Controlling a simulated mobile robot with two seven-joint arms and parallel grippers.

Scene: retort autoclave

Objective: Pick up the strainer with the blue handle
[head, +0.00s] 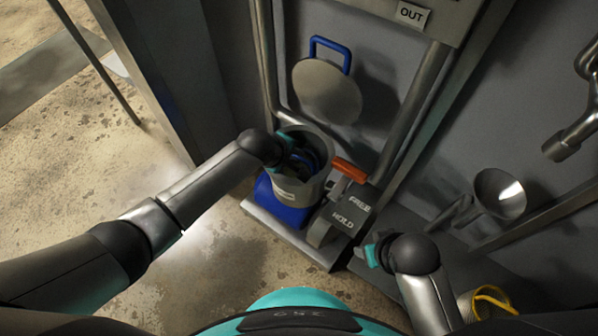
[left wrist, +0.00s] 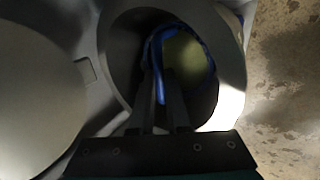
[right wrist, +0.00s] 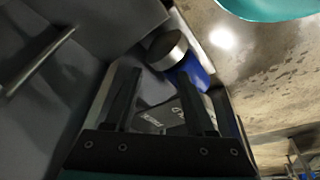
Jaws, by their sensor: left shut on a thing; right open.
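A metal pot (head: 314,190) stands on a blue base (head: 280,208). A blue handle loop (left wrist: 157,88) is inside the pot, with a dull yellowish round surface (left wrist: 185,55) beside it; the strainer's body is mostly hidden. My left gripper (head: 300,158) reaches into the pot's mouth from above. Its fingers (left wrist: 170,88) are shut on the blue handle. My right gripper (head: 372,252) is open and empty, to the right of the pot, near the grey pedals; its open fingers also show in the right wrist view (right wrist: 160,95).
A round grey plate (head: 325,92) with a blue loop is upright behind the pot. Grey blocks marked FREE and HOLD (head: 350,208) and an orange lever (head: 350,170) stand right of the pot. Pipes (head: 420,105) and a metal funnel (head: 498,193) are near the wall. Floor is clear at left.

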